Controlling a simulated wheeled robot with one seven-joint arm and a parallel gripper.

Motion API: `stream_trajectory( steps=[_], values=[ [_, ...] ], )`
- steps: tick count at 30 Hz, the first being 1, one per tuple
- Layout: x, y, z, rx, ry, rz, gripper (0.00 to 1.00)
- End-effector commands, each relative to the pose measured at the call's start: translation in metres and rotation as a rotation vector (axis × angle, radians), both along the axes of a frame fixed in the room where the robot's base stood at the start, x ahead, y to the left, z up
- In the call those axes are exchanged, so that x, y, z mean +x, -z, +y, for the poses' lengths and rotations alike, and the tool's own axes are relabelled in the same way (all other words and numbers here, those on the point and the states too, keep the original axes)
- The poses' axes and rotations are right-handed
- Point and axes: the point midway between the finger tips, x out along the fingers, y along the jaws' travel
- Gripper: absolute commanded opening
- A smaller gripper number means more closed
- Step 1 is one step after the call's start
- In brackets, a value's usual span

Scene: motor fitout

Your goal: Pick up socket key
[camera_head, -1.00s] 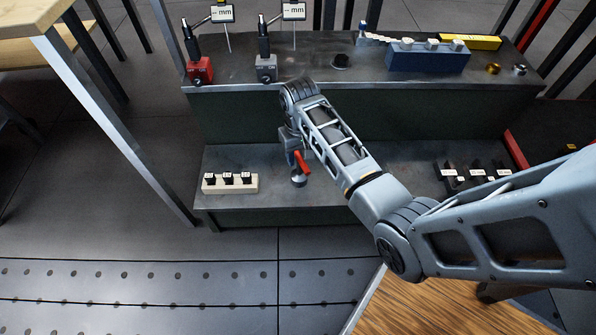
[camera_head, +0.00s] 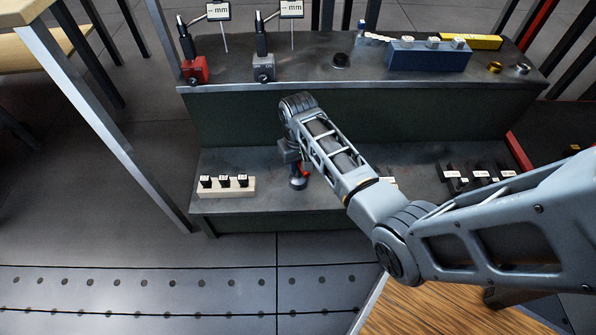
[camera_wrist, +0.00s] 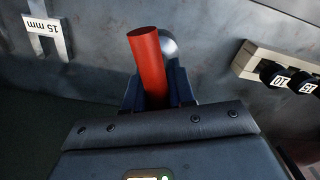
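The socket key, as far as I can tell, is the piece with a red handle (camera_head: 304,168) on the lower shelf of the bench, near its front edge in the head view. In the wrist view the red handle (camera_wrist: 148,62) stands between my gripper's two dark fingers, with a shiny round metal part (camera_wrist: 168,46) beside its far end. My gripper (camera_wrist: 158,88) has one finger on each side of the handle; whether they press on it cannot be told. In the head view my gripper (camera_head: 294,164) is low at the handle and my wrist partly hides both.
A pale block (camera_head: 227,187) with several labelled black sockets lies left of my gripper. Several labelled black pieces (camera_head: 476,172) lie right. The upper shelf (camera_head: 315,60) holds gauges and a blue block (camera_head: 428,56).

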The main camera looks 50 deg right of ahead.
Motion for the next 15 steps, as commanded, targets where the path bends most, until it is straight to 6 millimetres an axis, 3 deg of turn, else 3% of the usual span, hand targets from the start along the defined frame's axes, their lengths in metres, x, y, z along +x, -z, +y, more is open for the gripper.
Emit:
stream_trajectory(
  steps=[6,15],
  values=[
    [-0.0002,0.0001,0.0,0.0,0.0,0.0,0.0],
    [0.0003,-0.0006,-0.0003,0.0,0.0,-0.001,0.0]
  ],
)
